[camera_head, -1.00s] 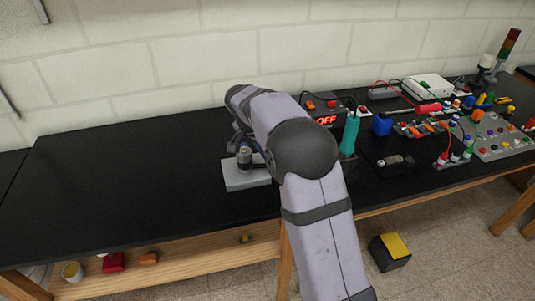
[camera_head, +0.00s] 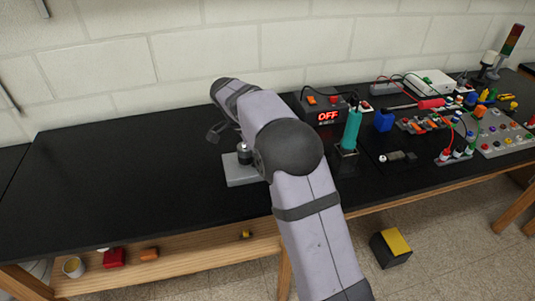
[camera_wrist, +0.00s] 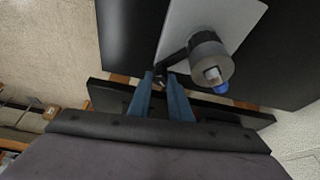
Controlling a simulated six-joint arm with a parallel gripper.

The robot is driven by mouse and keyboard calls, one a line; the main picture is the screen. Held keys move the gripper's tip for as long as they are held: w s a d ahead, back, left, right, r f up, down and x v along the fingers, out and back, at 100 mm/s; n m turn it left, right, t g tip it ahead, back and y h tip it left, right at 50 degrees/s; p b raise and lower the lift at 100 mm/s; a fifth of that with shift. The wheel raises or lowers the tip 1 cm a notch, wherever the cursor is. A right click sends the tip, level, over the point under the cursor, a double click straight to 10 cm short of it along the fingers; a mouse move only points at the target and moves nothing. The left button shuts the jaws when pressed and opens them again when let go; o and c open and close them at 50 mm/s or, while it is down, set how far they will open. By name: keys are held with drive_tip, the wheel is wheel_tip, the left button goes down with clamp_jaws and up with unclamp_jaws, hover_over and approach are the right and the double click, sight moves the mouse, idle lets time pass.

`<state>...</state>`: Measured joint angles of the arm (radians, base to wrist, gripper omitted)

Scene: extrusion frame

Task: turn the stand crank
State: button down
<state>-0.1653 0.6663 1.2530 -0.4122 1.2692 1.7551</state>
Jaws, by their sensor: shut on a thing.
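The stand is a light grey plate with a dark post and a grey round hub. In the head view its plate (camera_head: 238,171) lies on the black bench, partly behind my arm. In the wrist view the plate (camera_wrist: 216,22) sits at the top, with the hub (camera_wrist: 207,55) showing a blue tip. The dark crank arm (camera_wrist: 172,62) runs from the hub to my fingertips. My gripper (camera_wrist: 164,78) has its two blue fingers closed around the crank's outer end, which they mostly hide. My arm hides the fingertips in the head view.
Right of the stand are a power supply (camera_head: 325,106) reading OFF, a teal tool (camera_head: 351,130) in a holder, a blue block (camera_head: 383,121) and a panel with knobs (camera_head: 497,140). Cables cross there. The bench left of the stand is clear. The wall (camera_head: 200,55) is behind.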

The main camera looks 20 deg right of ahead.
drive_tip(key=shift+s+a+r+m+g+p, duration=0.1)
drive_tip(key=shift+s+a+m+g+p, duration=0.25)
drive_tip(key=shift+m, duration=0.4)
drive_tip(key=shift+s+a+f+m+g+p, duration=0.15)
drive_tip(key=shift+a+m+g+p, duration=0.2)
drive_tip(key=shift+m, duration=0.35)
drive_tip(key=shift+s+a+r+m+g+p, duration=0.15)
drive_tip(key=shift+s+a+m+g+p, duration=0.2)
drive_tip(key=shift+m, duration=0.4)
drive_tip(key=shift+s+a+m+g+y+p, duration=0.25)
drive_tip(key=shift+a+m+p, duration=0.45)
drive_tip(key=shift+m+p, duration=0.35)
drive_tip(key=shift+a+m+g+y+p, duration=0.15)
drive_tip(key=shift+a+m+g+p, duration=0.15)
drive_tip(key=shift+a+m+p, duration=0.65)
drive_tip(key=a+m+p, duration=0.1)
drive_tip(key=m+p, duration=0.1)
drive_tip(key=m+g+y+p, duration=0.1)
drive_tip(key=m, duration=0.1)
drive_tip(key=shift+w+a+p, duration=0.1)
drive_tip(key=shift+a+p, duration=0.25)
drive_tip(key=shift+p, duration=0.05)
drive_tip(key=shift+w+a+m+g+y+p, duration=0.15)
drive_tip(key=shift+a+m+y+p, duration=0.15)
drive_tip(key=shift+m+p, duration=0.4)
drive_tip(key=shift+w+a+m+g+y+p, duration=0.2)
drive_tip(key=shift+a+m+p, duration=0.2)
drive_tip(key=shift+m+p, duration=0.3)
drive_tip(key=shift+a, duration=0.1)
